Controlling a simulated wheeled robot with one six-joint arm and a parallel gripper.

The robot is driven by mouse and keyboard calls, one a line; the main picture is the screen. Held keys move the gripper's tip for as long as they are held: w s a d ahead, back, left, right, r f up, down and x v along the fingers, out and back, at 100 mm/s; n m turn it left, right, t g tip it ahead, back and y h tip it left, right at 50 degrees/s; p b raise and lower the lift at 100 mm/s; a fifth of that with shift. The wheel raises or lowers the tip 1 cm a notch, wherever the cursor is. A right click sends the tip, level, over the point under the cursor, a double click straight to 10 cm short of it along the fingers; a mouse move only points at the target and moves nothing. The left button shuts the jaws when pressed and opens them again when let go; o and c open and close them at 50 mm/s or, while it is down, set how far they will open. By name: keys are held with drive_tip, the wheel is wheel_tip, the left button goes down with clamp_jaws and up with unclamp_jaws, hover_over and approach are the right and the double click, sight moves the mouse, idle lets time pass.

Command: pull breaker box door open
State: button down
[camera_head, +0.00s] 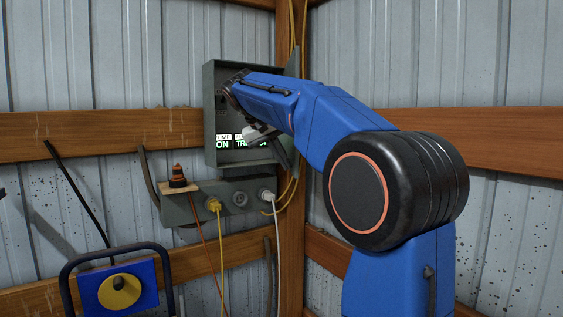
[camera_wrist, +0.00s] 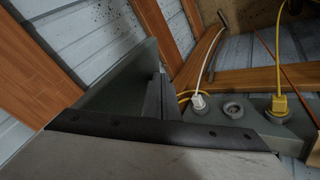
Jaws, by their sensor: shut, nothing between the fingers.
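The door (camera_head: 293,62) stands open on the right side, mostly hidden behind my arm. In the wrist view a grey panel, apparently the door (camera_wrist: 122,82), rises beyond the black-edged part of my gripper. My gripper (camera_head: 262,134) is in front of the box's lower right, shut and empty. Its fingertips are not clearly visible, and I cannot tell whether they touch the door.
Below the box is a grey outlet strip (camera_head: 240,183) with yellow and white plugs; the strip also shows in the wrist view (camera_wrist: 258,122). An orange and black object (camera_head: 178,177) sits at its left end. Wooden beams and corrugated walls close the corner. A blue reel (camera_head: 142,280) stands lower left.

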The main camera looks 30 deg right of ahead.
drive_tip(key=s+d+n+t+y, duration=0.1)
drive_tip(key=s+d+n, duration=0.1)
drive_tip(key=d, duration=0.6)
drive_tip(key=s+d+n+t, duration=0.2)
drive_tip(key=d+n, duration=0.2)
drive_tip(key=d, duration=0.4)
drive_tip(key=shift+s+d+t+y, duration=0.25)
drive_tip(key=shift+s+t+y, duration=0.05)
drive_tip(key=shift+y, duration=0.1)
idle(0.4)
